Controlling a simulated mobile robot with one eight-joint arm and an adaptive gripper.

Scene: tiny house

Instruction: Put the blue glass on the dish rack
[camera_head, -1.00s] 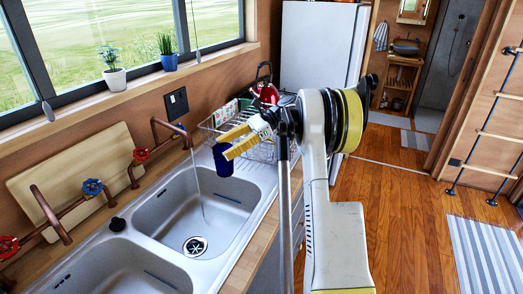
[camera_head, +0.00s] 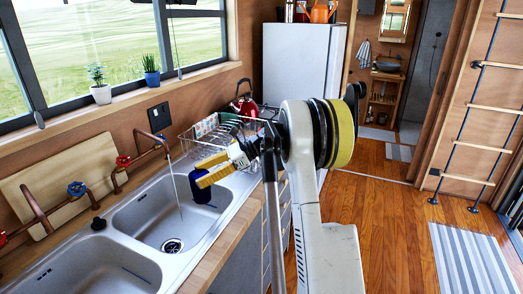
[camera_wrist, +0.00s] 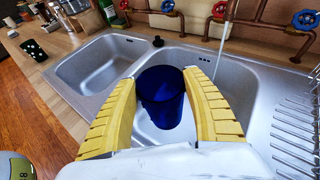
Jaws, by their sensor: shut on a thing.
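The blue glass (camera_head: 200,188) is dark blue and hangs in the grip of my gripper (camera_head: 212,174), over the right-hand basin near the drainboard. In the wrist view the blue glass (camera_wrist: 160,97) sits between the two yellow fingers of my gripper (camera_wrist: 163,112), its open rim toward the far side. The fingers close in on both sides of it. The dish rack (camera_head: 190,147) is a wire rack on the drainboard, beyond the glass. It holds dishes, including something green; my gripper covers part of its front.
The tap runs water (camera_head: 177,190) into the right-hand basin (camera_head: 150,213), close left of the glass. A red kettle (camera_head: 246,106) stands behind the rack. Copper pipes (camera_wrist: 265,28) rise behind the sink.

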